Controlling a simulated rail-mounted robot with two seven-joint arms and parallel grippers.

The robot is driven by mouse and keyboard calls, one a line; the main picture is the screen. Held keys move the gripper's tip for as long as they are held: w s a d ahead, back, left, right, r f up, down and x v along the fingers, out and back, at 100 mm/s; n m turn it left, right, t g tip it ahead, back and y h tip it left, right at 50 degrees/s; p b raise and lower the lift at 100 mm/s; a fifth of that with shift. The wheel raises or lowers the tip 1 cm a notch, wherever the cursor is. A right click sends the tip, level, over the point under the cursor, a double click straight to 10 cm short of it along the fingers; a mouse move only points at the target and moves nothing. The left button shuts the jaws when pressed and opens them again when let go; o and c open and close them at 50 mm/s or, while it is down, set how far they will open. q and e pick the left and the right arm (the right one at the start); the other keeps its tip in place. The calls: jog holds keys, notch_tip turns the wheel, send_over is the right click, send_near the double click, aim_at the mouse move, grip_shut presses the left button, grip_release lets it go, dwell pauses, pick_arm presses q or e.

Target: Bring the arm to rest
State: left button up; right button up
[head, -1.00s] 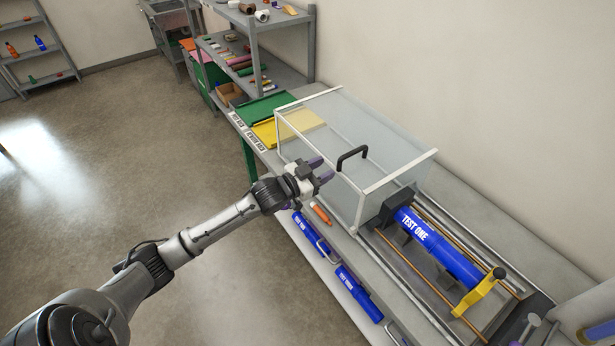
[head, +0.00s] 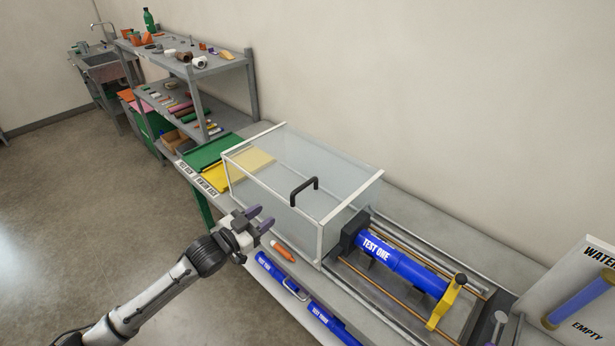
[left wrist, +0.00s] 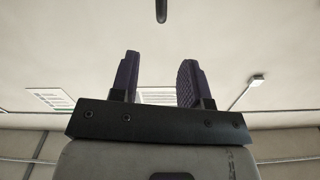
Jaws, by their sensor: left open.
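My left gripper (head: 260,219) is in front of the clear cover box's near side, over the front edge of the bench. Its fingers are apart with nothing between them. In the left wrist view the two purple fingers (left wrist: 158,78) stand open against the ceiling. A dark curved piece shows at the top edge there, perhaps the handle of the clear box. Whether the fingers touch the box cannot be told. The clear cover box (head: 345,208) has a black handle (head: 304,188). My right gripper is not in view.
A blue TEST ONE pipe (head: 405,266) lies in the fusion cart, with a yellow clamp (head: 441,303). An orange marker (head: 283,251) and blue pipes (head: 328,325) lie along the front. Green (head: 212,150) and yellow (head: 213,182) trays sit left. Open floor lies at left.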

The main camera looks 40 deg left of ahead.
pick_arm(q)
jog(key=s+a+f+g+y, duration=0.2)
jog(key=s+f+g+y, duration=0.1)
jog(key=f+g+y, duration=0.25)
jog(key=s+d+f+n+g+h, duration=0.15)
jog(key=s+d+f+g, duration=0.35)
jog(key=s+d, duration=0.75)
jog(key=s+d+f+g+h, duration=0.2)
jog(key=s+d+f+g, duration=0.2)
jog(key=s+d+f, duration=0.85)
jog(key=w+a+p+v, duration=0.1)
jog(key=w+p+v, duration=0.1)
jog(key=p+v, duration=0.8)
jog(key=w+r+p+v, duration=0.1)
jog(key=w+p+v, duration=0.1)
jog(key=p+v, duration=0.8)
jog(key=v, duration=0.5)
jog(key=shift+a+r, duration=0.2)
jog(key=shift+a, duration=0.2)
